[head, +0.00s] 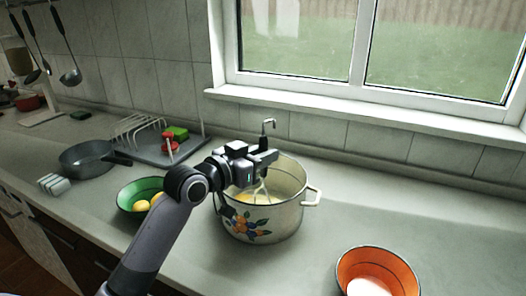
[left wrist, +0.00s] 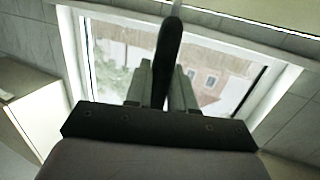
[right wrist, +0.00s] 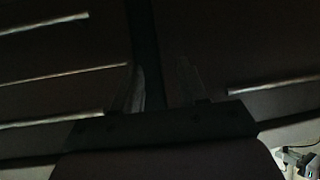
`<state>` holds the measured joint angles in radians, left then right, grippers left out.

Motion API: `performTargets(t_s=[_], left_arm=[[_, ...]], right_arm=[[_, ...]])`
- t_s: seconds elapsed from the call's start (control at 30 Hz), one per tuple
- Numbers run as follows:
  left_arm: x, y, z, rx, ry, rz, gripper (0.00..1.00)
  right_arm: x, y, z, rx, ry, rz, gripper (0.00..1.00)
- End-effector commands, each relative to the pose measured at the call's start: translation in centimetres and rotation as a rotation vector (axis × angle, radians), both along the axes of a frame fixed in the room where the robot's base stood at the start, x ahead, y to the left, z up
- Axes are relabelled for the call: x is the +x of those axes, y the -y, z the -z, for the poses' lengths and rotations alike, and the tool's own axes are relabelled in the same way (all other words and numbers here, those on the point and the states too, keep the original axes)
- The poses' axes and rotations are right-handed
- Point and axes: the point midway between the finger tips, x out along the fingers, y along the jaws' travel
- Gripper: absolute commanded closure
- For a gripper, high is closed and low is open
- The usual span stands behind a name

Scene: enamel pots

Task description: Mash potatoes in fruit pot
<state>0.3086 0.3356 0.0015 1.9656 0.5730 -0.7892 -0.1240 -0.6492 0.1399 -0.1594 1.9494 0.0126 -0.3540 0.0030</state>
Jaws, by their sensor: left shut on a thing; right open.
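The white enamel pot with a fruit design (head: 262,224) stands on the counter under the window in the head view. Something pale yellow, apparently potato (head: 243,197), shows inside it. My left gripper (head: 266,160) is above the pot's opening, shut on the dark handle of a masher (left wrist: 168,55). The masher's wire lower part (head: 262,190) reaches down into the pot; its end is hidden by the pot wall. The green bowl (head: 126,203) to the left holds yellow potatoes (head: 141,206). My right gripper (right wrist: 160,85) is open and empty in front of dark drawer fronts, outside the head view.
An orange bowl (head: 400,268) with something white in it stands at the front right. A grey pan (head: 82,160) and a dish rack (head: 140,132) with red and green items are at the left.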

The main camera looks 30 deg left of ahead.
Motion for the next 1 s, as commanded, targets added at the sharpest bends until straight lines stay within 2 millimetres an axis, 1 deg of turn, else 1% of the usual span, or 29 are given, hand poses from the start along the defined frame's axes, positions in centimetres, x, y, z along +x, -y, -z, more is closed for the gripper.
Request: performTargets(t_s=[0.07,0.53,1.0], left_arm=[[0.0,0.0,0.3,0.000,0.000,0.000,1.00],[0.0,0.0,0.3,0.000,0.002,0.000,1.00],[0.0,0.0,1.2,0.001,0.001,0.000,1.00]], right_arm=[[0.0,0.0,0.1,0.000,0.000,0.000,0.57],[0.0,0.0,0.2,0.000,0.000,0.000,0.57],[0.0,0.0,0.6,0.001,0.000,0.001,0.57]])
